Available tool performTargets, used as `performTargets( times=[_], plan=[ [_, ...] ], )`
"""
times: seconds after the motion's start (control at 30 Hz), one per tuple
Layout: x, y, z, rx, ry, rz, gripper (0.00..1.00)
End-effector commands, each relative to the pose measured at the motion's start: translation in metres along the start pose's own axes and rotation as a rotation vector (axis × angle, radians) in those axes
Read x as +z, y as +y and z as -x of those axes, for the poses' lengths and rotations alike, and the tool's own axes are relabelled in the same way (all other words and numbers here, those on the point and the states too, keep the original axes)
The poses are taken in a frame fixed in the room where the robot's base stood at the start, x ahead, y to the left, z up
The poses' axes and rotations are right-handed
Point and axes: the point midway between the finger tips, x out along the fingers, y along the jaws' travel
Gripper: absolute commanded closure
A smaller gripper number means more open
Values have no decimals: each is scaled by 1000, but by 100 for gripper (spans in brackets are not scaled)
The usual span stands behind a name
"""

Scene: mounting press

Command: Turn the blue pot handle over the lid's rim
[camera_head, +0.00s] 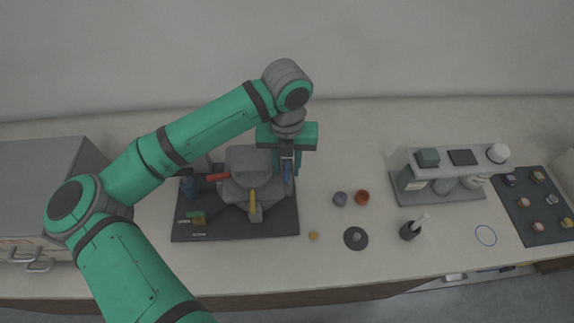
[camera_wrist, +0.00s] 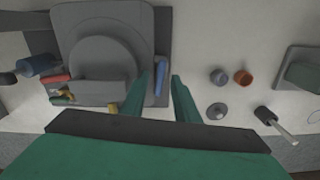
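The grey press pot with its round lid (camera_head: 245,165) stands on a dark mat; it also shows in the wrist view (camera_wrist: 103,62). The blue handle (camera_head: 288,172) is on the pot's right side, directly below my gripper (camera_head: 288,160). A red handle (camera_head: 218,177) is on the left and a yellow handle (camera_head: 252,207) at the front. Contact cannot be told.
Farther right are a grey stand (camera_head: 445,190) and a dark tray (camera_head: 532,228).

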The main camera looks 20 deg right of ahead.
Motion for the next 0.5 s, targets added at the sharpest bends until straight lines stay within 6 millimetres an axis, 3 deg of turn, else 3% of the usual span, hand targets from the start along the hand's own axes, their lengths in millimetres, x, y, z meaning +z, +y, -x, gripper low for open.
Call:
performTargets(
  times=[0.33,0.37,0.47,0.5],
  plan=[
    [0,0,-5,0,0,0,72],
    [0,0,-5,0,0,0,74],
    [0,0,-5,0,0,0,98],
    [0,0,-5,0,0,0,100]
  ],
)
